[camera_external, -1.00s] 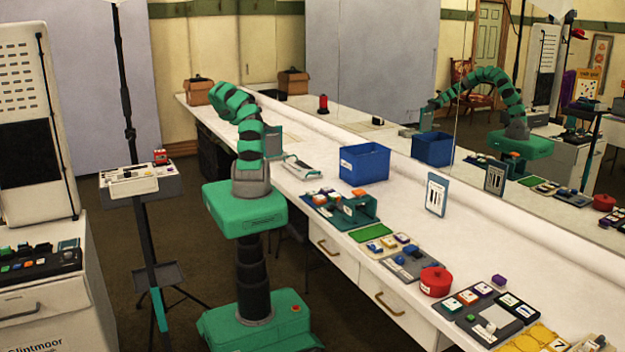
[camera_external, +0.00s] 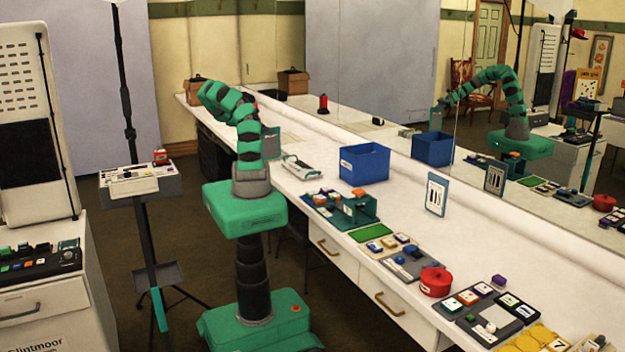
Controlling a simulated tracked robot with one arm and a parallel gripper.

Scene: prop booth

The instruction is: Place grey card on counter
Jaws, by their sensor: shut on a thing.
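The grey card (camera_external: 270,141) hangs upright just to the right of my arm, above the near edge of the white counter (camera_external: 400,207). Its left part is hidden behind the arm. My gripper is mostly hidden behind my arm, but its reflection (camera_external: 440,104) shows in the mirror at the top of the card's reflection. It is shut on the grey card. The fingertips are too small to make out. The card appears raised clear of the counter top.
A white device (camera_external: 301,168) lies on the counter close to the card. A blue bin (camera_external: 364,166) and a standing barcode card (camera_external: 436,195) are farther right. A red spool-like item (camera_external: 323,104) stands at the back. Counter between bin and barcode card is clear.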

